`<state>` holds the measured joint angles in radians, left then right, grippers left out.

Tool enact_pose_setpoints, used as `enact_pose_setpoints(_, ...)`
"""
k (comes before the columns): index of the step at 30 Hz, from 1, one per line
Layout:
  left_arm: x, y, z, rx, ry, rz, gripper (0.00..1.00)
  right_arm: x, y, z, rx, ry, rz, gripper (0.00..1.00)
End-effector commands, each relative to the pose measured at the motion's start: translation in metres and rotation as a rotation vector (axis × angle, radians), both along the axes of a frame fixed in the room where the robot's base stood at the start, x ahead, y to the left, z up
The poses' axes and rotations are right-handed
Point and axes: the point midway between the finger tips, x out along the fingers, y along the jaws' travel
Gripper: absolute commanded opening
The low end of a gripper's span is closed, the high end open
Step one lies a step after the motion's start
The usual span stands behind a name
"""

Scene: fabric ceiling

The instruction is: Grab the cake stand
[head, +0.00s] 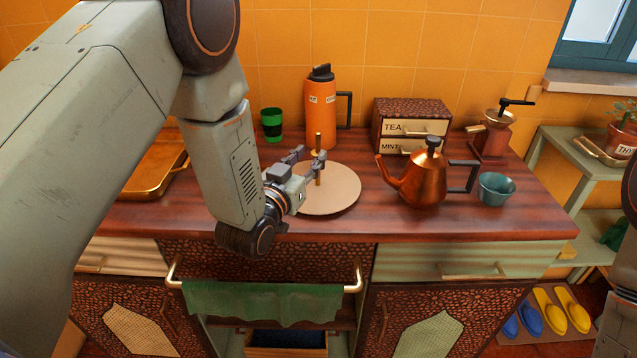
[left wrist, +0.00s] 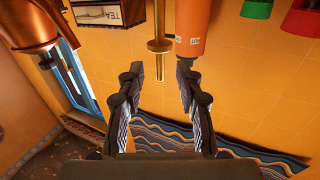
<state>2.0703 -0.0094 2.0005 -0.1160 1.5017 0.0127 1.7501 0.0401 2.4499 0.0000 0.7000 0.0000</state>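The cake stand (head: 340,197) is a round beige plate with an upright gold post at its middle, on the wooden counter. Its gold post also shows in the left wrist view (left wrist: 158,25), upside down, with the knobbed end lined up with the gap between the fingers. My left gripper (head: 304,160) is above the plate's left side, close to the post. Its fingers (left wrist: 159,72) are open and apart, with nothing held. I cannot tell whether the post is fully between the fingertips. My right gripper is not in view.
An orange flask (head: 321,112) stands just behind the plate, and a green cup (head: 271,125) behind left. A copper kettle (head: 424,180) is close on the right, with a teal bowl (head: 496,189) beyond it. A tea box (head: 411,122) and grinder (head: 492,135) stand at the back.

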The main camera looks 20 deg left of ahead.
Motion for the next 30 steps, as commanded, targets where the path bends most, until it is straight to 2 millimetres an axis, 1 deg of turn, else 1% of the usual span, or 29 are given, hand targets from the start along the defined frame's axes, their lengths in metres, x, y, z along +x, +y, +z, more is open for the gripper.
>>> enact_pose_setpoints(9, 0.042, -0.004, 0.004, 0.001, -0.002, -0.001, 0.35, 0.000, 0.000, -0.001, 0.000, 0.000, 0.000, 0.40)
enact_pose_setpoints(12, 0.051, -0.005, 0.004, 0.000, -0.001, 0.000, 0.35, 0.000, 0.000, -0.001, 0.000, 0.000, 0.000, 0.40)
enact_pose_setpoints(15, 0.055, -0.005, 0.004, 0.000, -0.001, 0.000, 0.35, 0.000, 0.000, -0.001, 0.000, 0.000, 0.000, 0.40)
enact_pose_setpoints(21, 0.057, -0.006, 0.004, 0.000, 0.000, 0.000, 0.35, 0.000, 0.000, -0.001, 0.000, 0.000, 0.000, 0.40)
enact_pose_setpoints(30, 0.057, -0.005, 0.004, 0.000, 0.000, 0.000, 0.10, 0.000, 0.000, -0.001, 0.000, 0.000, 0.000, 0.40)
